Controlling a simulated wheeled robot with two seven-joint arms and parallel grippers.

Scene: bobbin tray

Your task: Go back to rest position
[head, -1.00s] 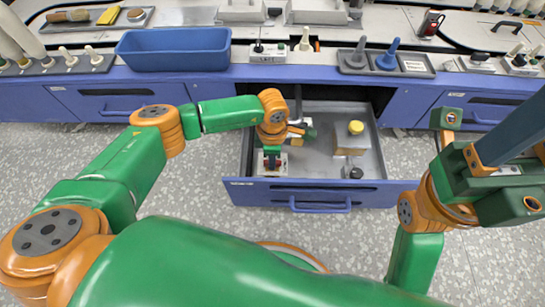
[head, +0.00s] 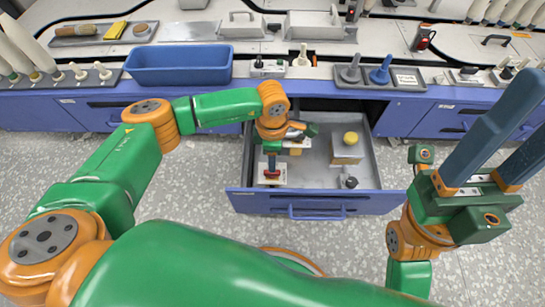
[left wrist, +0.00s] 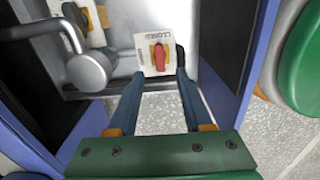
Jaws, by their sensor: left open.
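My left gripper (head: 271,166) hangs over the left part of an open drawer (head: 318,200). In the left wrist view its two blue fingers (left wrist: 161,74) are apart, with nothing held between them. A white plate with a red knob (left wrist: 158,58) shows just beyond the fingertips. The same red-knobbed plate (head: 272,179) lies in the drawer below the gripper in the head view. My right gripper (head: 535,108) is at the right, clear of the drawer, with its fingers apart and empty.
The drawer also holds a pale box with a yellow knob (head: 350,138) and a dark-knobbed piece (head: 348,181). A blue bin (head: 180,66) and a grey tray with knobbed pieces (head: 405,79) stand on the worktop. Speckled floor lies clear around the drawer.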

